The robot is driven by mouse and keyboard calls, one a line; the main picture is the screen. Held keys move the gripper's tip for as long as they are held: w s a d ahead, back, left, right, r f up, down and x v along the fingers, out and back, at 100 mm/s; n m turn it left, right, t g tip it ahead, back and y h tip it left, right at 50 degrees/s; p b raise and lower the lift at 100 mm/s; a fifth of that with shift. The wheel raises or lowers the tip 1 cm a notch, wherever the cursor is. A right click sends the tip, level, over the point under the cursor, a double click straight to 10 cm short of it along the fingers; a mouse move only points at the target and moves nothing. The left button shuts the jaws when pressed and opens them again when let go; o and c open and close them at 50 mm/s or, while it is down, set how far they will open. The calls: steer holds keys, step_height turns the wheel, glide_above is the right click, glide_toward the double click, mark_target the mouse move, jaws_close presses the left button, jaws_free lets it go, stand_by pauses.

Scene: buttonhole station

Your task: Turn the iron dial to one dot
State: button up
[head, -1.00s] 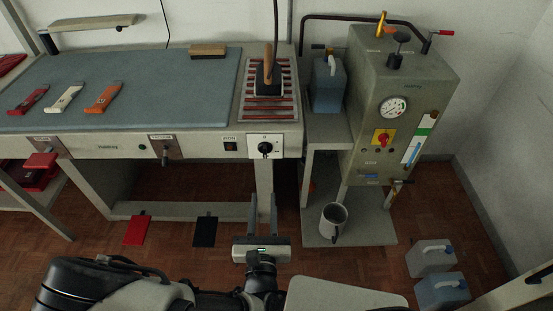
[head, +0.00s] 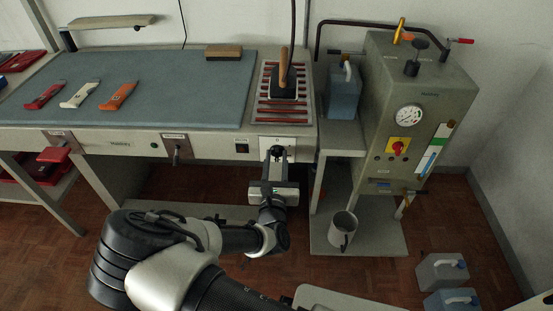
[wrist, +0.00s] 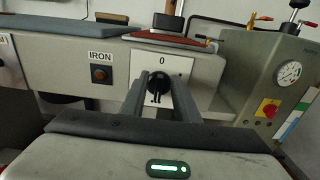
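The iron dial (wrist: 158,88) is a round black knob on a white plate marked "0" at the top. In the head view the dial (head: 278,152) is partly hidden by my gripper (head: 277,160). In the wrist view my gripper (wrist: 158,82) points straight at the dial, with one finger on each side of it. The fingers are apart, and I cannot tell whether they touch the knob. The iron (head: 284,82) stands on its red-striped rest above the plate.
The grey boiler box (head: 425,90) with gauge and red knob stands to the right. A blue jug (head: 345,95) and a mug (head: 342,231) are on its stand.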

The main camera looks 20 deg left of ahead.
steer(key=shift+w+a, duration=0.1)
steer(key=shift+w, duration=0.2)
jaws_close()
